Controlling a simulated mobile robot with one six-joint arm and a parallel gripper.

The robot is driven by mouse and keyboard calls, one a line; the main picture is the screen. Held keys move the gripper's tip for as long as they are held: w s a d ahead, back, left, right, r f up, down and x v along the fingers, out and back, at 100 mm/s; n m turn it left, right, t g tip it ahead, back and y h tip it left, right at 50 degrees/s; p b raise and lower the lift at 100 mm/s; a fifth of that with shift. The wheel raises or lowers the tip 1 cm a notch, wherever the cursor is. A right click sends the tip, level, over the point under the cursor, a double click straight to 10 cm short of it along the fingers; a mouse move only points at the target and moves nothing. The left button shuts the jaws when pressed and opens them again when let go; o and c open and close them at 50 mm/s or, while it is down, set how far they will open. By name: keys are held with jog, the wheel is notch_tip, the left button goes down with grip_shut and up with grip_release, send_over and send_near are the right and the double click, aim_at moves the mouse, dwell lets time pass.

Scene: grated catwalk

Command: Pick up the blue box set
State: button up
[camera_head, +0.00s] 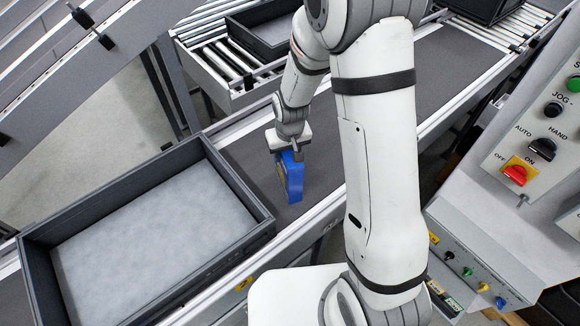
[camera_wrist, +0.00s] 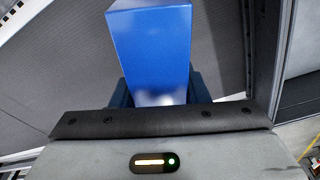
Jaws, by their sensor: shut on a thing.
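The blue box set (camera_head: 292,181) is upright in the head view, over the dark conveyor belt between the grey tray and my arm. My gripper (camera_head: 290,153) is above it and shut on its upper part. In the wrist view the blue box set (camera_wrist: 152,50) fills the top middle, between the two dark fingers of my gripper (camera_wrist: 158,92). I cannot tell for sure whether its lower end touches the belt. The finger faces against the box are mostly hidden.
A large dark-rimmed grey tray (camera_head: 258,222) stands at the left on the conveyor, empty. The belt (camera_head: 440,75) is bare toward the upper right. Behind is a roller conveyor (camera_head: 205,62) with another tray (camera_head: 240,35). A control panel (camera_head: 540,150) with switches stands at the right.

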grip_shut()
